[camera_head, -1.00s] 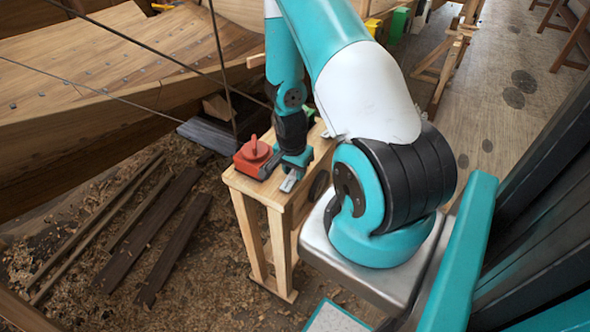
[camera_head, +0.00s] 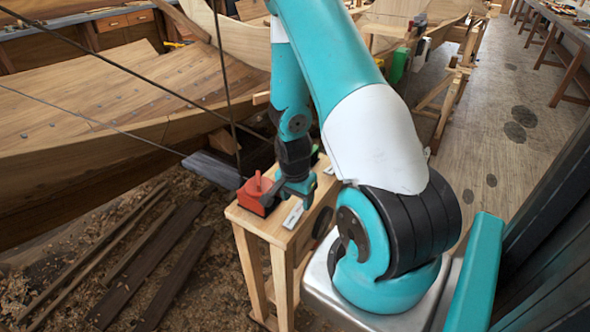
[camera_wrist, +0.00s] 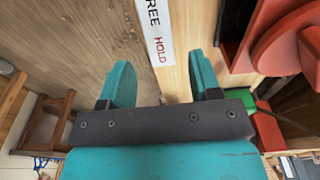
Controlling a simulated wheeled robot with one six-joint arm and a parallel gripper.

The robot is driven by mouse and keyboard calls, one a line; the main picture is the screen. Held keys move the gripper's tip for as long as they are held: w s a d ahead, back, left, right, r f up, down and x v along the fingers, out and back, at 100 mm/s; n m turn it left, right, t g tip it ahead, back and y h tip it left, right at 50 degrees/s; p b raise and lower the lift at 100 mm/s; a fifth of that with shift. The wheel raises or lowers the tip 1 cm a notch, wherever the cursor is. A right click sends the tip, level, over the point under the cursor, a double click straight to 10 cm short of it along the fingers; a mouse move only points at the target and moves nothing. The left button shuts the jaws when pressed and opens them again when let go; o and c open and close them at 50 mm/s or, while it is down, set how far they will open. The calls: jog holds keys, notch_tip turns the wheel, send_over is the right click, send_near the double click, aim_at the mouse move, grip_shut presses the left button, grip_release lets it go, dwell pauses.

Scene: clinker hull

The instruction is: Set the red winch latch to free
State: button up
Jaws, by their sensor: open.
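The red winch latch (camera_head: 257,189) is a round red knob with a raised grip on a red base, on top of a wooden stand (camera_head: 244,217). In the wrist view the red latch (camera_wrist: 283,45) is at the upper right, partly cut off by the frame. A white label strip (camera_wrist: 155,28) there reads "FREE" and "HOLD", ahead of my fingers. My gripper (camera_wrist: 162,84) is open and empty, its two teal fingers apart. In the head view my gripper (camera_head: 301,190) is just right of the latch, above the stand top, apparently not touching the latch.
The planked boat hull (camera_head: 110,90) fills the left, with thin dark lines crossing in front. Loose boards (camera_head: 150,265) lie on the shavings-covered floor left of the stand. Another white label (camera_head: 329,170) is farther back on the stand. Open floor (camera_head: 500,110) is at the right.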

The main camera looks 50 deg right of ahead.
aim_at(294, 215)
notch_tip(294, 215, up, 14)
jog(key=a, duration=0.1)
jog(key=shift+a, duration=0.3)
jog(key=shift+f, duration=0.1)
dwell(0.3)
jog(key=w+a+r+n+t+y, duration=0.1)
jog(key=a+r+n, duration=0.35)
jog(key=a, duration=0.35)
jog(key=w+a+r+n+t+y, duration=0.1)
jog(key=a+r+n+y, duration=0.15)
jog(key=a+n, duration=0.4)
jog(key=s+a+r+n+g+y, duration=0.1)
jog(key=s+a+r+n, duration=0.3)
jog(key=s+a+n, duration=0.2)
jog(key=s+a+r+n+g+y, duration=0.1)
jog(key=s+a+r+n, duration=0.3)
jog(key=a+n, duration=0.3)
jog(key=s+a, duration=0.1)
jog(key=a, duration=0.3)
jog(key=shift+s+r, duration=0.2)
jog(key=shift+s, duration=0.2)
jog(key=shift+c, duration=0.2)
